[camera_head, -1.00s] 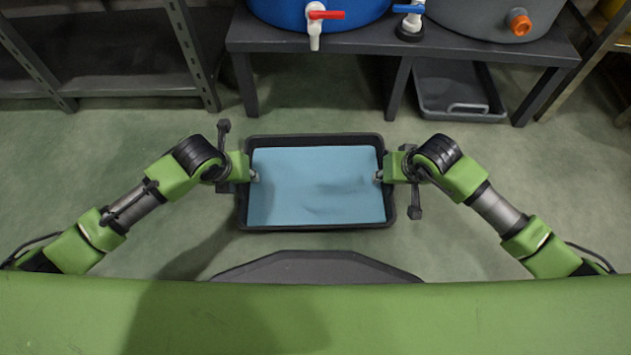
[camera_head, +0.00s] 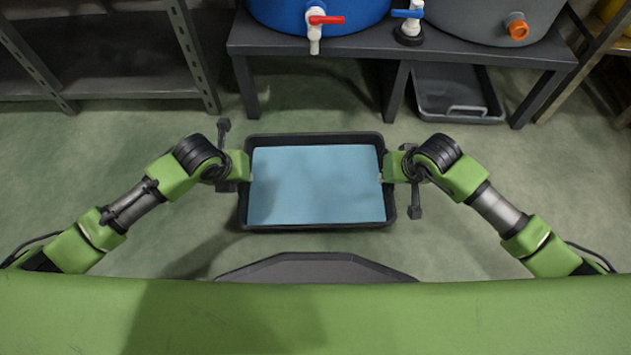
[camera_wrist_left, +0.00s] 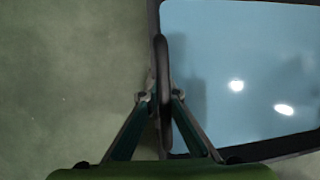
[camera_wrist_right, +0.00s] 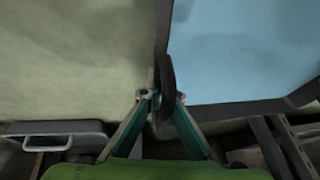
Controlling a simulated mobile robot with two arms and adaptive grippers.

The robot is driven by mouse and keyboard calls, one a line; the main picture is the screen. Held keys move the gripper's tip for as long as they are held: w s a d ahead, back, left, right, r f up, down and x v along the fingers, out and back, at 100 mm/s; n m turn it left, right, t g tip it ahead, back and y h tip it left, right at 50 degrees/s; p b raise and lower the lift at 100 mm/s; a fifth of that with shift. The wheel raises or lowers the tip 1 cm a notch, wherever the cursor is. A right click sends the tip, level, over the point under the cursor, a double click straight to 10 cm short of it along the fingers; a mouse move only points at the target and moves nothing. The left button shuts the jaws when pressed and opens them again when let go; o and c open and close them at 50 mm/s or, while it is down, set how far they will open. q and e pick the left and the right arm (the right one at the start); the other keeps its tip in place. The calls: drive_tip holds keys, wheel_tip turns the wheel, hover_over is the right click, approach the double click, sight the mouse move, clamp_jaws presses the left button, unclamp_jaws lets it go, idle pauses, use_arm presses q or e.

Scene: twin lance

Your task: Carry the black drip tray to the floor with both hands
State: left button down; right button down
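The black drip tray (camera_head: 316,227) is in the middle of the head view, level as far as I can see, with blue liquid (camera_head: 316,185) in it. My left gripper (camera_head: 248,180) is at its left short side, and my right gripper (camera_head: 385,180) is at its right short side. In the left wrist view the fingers (camera_wrist_left: 161,97) straddle the tray's side at a dark upright grip and look closed on it. The right wrist view shows the same hold (camera_wrist_right: 160,97). The gap between tray and floor cannot be judged.
A dark bench (camera_head: 300,46) stands beyond the tray, bearing a blue drum (camera_head: 275,12) and a grey drum (camera_head: 480,15) with taps. Another dark tray (camera_head: 432,90) lies under the bench. Metal shelving (camera_head: 120,75) stands at back left. Green floor (camera_head: 110,130) is clear around the tray.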

wheel_tip(320, 180, up, 24)
drive_tip(key=p, duration=2.3)
drive_tip(key=shift+d, duration=0.15)
